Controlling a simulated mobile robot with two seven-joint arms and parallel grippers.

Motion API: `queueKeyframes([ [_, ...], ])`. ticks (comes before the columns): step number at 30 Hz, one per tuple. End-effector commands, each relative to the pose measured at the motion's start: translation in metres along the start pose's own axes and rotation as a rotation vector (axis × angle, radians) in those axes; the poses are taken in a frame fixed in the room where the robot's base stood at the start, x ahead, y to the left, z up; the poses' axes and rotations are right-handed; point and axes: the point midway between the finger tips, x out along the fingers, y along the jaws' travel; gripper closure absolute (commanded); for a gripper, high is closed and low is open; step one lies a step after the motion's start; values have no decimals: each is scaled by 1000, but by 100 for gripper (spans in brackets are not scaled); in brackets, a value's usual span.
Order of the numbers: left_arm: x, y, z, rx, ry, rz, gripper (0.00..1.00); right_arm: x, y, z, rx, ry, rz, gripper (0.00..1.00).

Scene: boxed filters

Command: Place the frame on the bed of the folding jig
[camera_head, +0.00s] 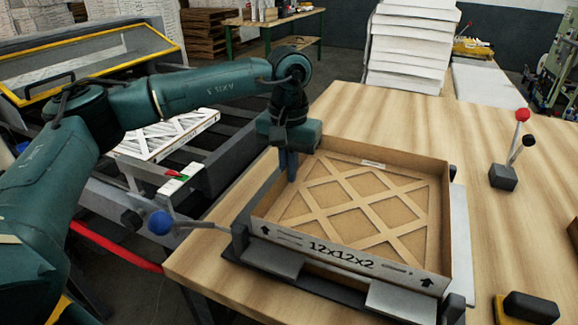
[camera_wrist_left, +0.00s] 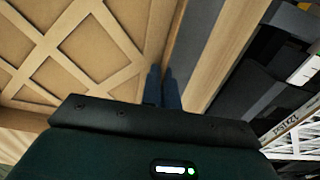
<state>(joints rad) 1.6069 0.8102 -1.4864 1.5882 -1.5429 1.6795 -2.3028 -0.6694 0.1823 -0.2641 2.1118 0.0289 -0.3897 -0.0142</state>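The frame (camera_head: 350,258) is a shallow square cardboard tray marked 12x12x2, with a diagonal lattice inside. It lies within the folding jig (camera_head: 460,235), between its dark corner posts; its underside and most of the bed are hidden, so I cannot tell whether it sits fully down. My left gripper (camera_head: 288,166) points down at the frame's left wall, near its far left corner. In the left wrist view its two fingers (camera_wrist_left: 163,88) are close together, apparently either side of the thin wall. The lattice also shows in the left wrist view (camera_wrist_left: 80,38). My right gripper is out of view.
A blue-knobbed lever (camera_head: 160,222) sticks out at the table's left edge. A red-knobbed lever (camera_head: 522,115) stands on the right of the wooden table (camera_head: 385,110). A white boxed filter (camera_head: 165,135) lies on the rack at left. The table behind the jig is clear.

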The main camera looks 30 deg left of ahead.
Motion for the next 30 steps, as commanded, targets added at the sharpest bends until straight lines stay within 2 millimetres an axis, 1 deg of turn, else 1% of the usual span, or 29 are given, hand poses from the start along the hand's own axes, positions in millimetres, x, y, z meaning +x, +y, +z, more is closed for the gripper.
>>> queueKeyframes([
  [5, 4, 0, 0, 0, 0, 1, 100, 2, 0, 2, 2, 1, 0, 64],
  [14, 3, 0, 0, 0, 0, 0, 76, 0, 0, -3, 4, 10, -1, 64],
  [21, 1, 0, 0, 0, 0, 0, 76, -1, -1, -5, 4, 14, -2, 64],
  [23, -3, 0, 0, 0, 1, 0, 76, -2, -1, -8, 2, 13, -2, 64],
  [26, -12, 1, -1, -1, 4, 2, 76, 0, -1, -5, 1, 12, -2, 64],
  [30, -40, 1, -1, 0, 5, 2, 76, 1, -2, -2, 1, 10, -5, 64],
])
